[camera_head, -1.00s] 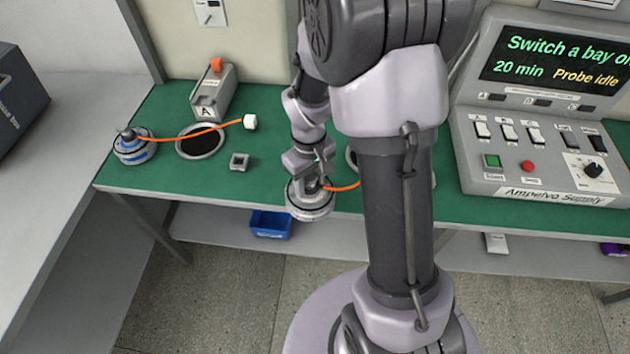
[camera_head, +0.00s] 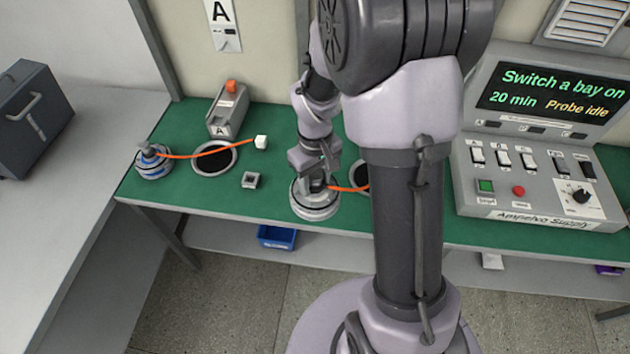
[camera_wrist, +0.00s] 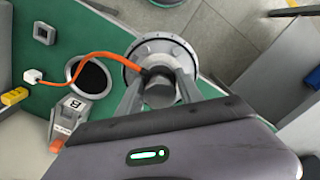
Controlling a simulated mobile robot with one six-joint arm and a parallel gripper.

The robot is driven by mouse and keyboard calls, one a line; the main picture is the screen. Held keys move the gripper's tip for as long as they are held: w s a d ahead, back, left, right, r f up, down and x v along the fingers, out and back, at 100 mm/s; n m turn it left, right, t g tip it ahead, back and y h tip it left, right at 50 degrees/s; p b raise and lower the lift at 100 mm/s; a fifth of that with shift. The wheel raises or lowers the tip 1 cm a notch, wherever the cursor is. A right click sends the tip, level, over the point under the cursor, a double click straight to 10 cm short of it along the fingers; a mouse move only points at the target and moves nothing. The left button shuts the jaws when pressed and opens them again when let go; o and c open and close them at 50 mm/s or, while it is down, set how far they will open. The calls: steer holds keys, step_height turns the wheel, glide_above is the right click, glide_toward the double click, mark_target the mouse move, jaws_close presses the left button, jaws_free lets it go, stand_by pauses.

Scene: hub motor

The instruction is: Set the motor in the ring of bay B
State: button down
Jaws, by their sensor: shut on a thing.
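The motor (camera_head: 315,203) is a round silver hub with an orange cable, at the front edge of the green bench. It also shows in the wrist view (camera_wrist: 150,50). My gripper (camera_head: 317,184) is shut on the motor's dark central shaft; its fingers show in the wrist view (camera_wrist: 158,92). The ring of bay B (camera_wrist: 88,77) is a dark round opening in a pale rim, beside the motor and empty. In the head view (camera_head: 361,176) my arm partly hides it. The bay B block (camera_wrist: 75,105) stands next to the ring. The orange cable ends in a white plug (camera_wrist: 33,76).
A blue-banded motor (camera_head: 152,163) lies at the bench's left end, its cable crossing bay A's ring (camera_head: 214,158). A small grey square socket (camera_head: 250,180) sits between the bays. The supply console (camera_head: 540,150) stands at right. A blue bin (camera_head: 277,237) is below the bench.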

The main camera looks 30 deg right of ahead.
steer(key=w+d+p, duration=0.3)
steer(key=w+d, duration=0.1)
steer(key=d, duration=0.8)
steer(key=w+d+p, duration=0.3)
steer(key=d+p, duration=0.1)
steer(key=d, duration=0.9)
steer(key=shift+w+d, duration=0.3)
steer(key=shift+w, duration=0.1)
steer(key=shift+f, duration=0.1)
step_height(320, 180, down, 11)
steer(key=b, duration=0.7)
steer(key=shift+b, duration=0.35)
steer(key=shift+f+b, duration=0.55)
steer(key=shift+f, duration=0.15)
steer(key=shift+s, duration=0.1)
steer(key=shift+f+b, duration=0.35)
steer(key=shift+f, duration=0.1)
steer(key=shift+f+b, duration=0.5)
steer(key=shift+f, duration=0.2)
